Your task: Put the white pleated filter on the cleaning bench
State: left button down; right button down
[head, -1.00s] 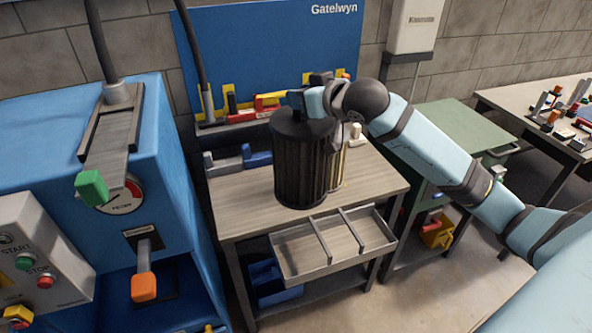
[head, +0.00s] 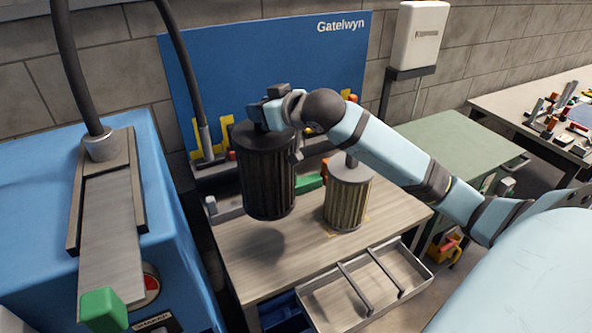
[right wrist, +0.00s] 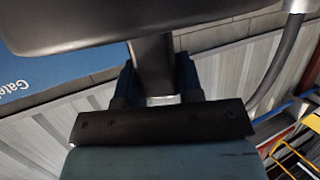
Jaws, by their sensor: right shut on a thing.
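My right gripper (head: 268,116) is shut on the top handle (right wrist: 154,65) of a dark, nearly black pleated filter (head: 265,180). It holds the filter upright over the left part of the wooden-topped bench (head: 300,262), with a shadow below it. A beige pleated filter (head: 347,203) with a grey cap stands upright on the bench to the right, apart from the dark one. No clearly white filter shows. In the right wrist view the fingers flank the handle under a dark round cap (right wrist: 120,22). My left gripper is out of view.
A divided tray drawer (head: 365,290) juts from the bench front. A blue machine (head: 165,215) with a sloping metal strip and green handle (head: 103,308) stands at the left. A green-topped table (head: 455,150) is at the right. Bench top is clear in front of the filters.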

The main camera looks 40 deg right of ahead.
jog(key=shift+s+f+p, duration=0.2)
jog(key=shift+f+p, duration=0.65)
jog(key=shift+f, duration=8.75)
jog(key=c, duration=0.8)
grip_release()
